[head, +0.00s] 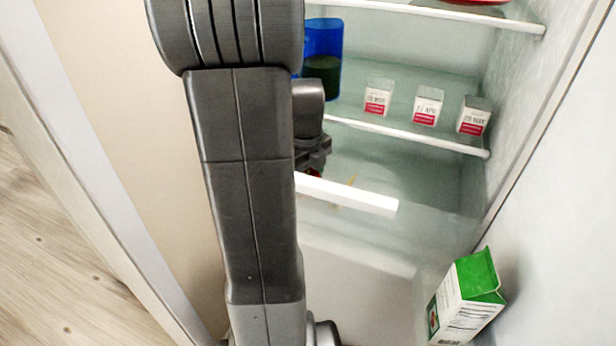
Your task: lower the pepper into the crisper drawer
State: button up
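My gripper (314,158) is mostly hidden behind my own arm, and only its dark right side shows. A small patch of red (314,173), which may be the pepper, shows right under it. I cannot tell whether the fingers are closed on it. The crisper drawer shows as a white front edge (350,195) low in the fridge, with its left part behind my arm. My gripper is just above and behind the left visible end of this edge. A thin yellowish bit (350,181) shows behind the edge.
Three small white-and-red cartons (427,106) stand on the shelf above, with a blue container (323,58) to their left. A green-and-white carton (467,300) stands at the lower right. The fridge wall (555,110) bounds the right side. A red item (480,1) shows at the top.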

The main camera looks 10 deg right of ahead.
jog(key=shift+f+b, duration=0.3)
jog(key=shift+f, duration=0.2)
jog(key=o, duration=1)
jog(key=shift+o, duration=0.2)
jog(key=shift+r, duration=0.1)
notch_tip(320, 180, up, 14)
jog(key=p, duration=0.2)
jog(key=shift+s+a, duration=0.15)
jog(key=shift+a, duration=0.05)
jog(key=shift+f, duration=0.2)
jog(key=f+b, duration=0.1)
jog(key=f, duration=0.6)
jog(key=f+b, duration=0.1)
jog(key=f, duration=0.5)
jog(key=shift+d+f, duration=0.2)
jog(key=shift+f, duration=0.15)
jog(key=shift+r, duration=0.15)
